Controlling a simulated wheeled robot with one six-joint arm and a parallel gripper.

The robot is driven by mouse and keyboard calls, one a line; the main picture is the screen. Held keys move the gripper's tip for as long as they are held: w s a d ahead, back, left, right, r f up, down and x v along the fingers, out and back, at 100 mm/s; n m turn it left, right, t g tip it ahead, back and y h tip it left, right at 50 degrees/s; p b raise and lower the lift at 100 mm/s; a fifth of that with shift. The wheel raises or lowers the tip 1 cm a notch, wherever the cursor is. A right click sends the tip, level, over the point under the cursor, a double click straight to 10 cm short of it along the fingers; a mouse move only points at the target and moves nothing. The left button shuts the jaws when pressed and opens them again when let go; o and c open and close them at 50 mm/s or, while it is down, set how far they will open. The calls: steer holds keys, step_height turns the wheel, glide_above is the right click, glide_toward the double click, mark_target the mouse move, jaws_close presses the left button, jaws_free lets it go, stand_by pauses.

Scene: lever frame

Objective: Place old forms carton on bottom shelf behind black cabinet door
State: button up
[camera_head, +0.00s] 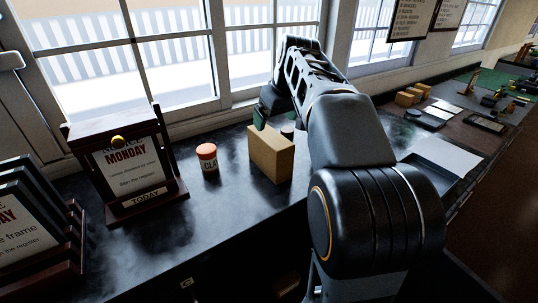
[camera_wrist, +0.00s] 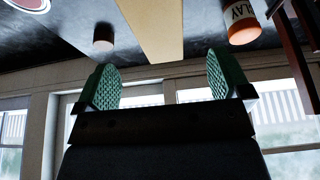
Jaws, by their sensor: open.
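A plain tan carton (camera_head: 271,154) stands upright on the black counter (camera_head: 224,212); no label shows, so I cannot confirm it is the old forms carton. In the wrist view its tan face (camera_wrist: 155,25) lies between and beyond my fingers. My gripper (camera_head: 264,113) is above and behind the carton. Its two green-padded fingers (camera_wrist: 163,80) are wide apart with nothing between them. A dark cabinet front with a small handle (camera_head: 187,283) shows below the counter. The bottom shelf is hidden.
An orange-lidded clay jar (camera_head: 208,160) stands close left of the carton. A wooden sign frame (camera_head: 128,168) and a dark rack (camera_head: 38,232) are farther left. Windows line the back. Small boxes (camera_head: 408,97) and papers (camera_head: 446,153) lie right. The counter front is clear.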

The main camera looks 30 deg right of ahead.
mark_target(267, 133)
steer(key=shift+x, duration=5.15)
steer(key=shift+d+f, duration=0.1)
steer(key=shift+f, duration=0.05)
steer(key=c, duration=1.3)
steer(key=shift+r+p, duration=0.3)
steer(key=shift+r, duration=0.25)
step_height(267, 133, up, 3)
steer(key=shift+f, duration=0.1)
steer(key=s+r, duration=0.2)
steer(key=s+a+r, duration=0.1)
steer(key=s+r, duration=0.1)
steer(key=r, duration=0.1)
steer(key=shift+s+b, duration=0.25)
steer(key=shift+b, duration=0.1)
steer(key=s+r, duration=0.1)
steer(key=s, duration=0.2)
steer(key=s+a+r+b, duration=0.1)
steer(key=s+r, duration=0.1)
steer(key=s, duration=0.1)
steer(key=s+a+r, duration=0.1)
steer(key=s, duration=0.2)
steer(key=shift+a+r+b, duration=0.1)
steer(key=shift+r+b, duration=0.15)
steer(key=shift+b, duration=0.05)
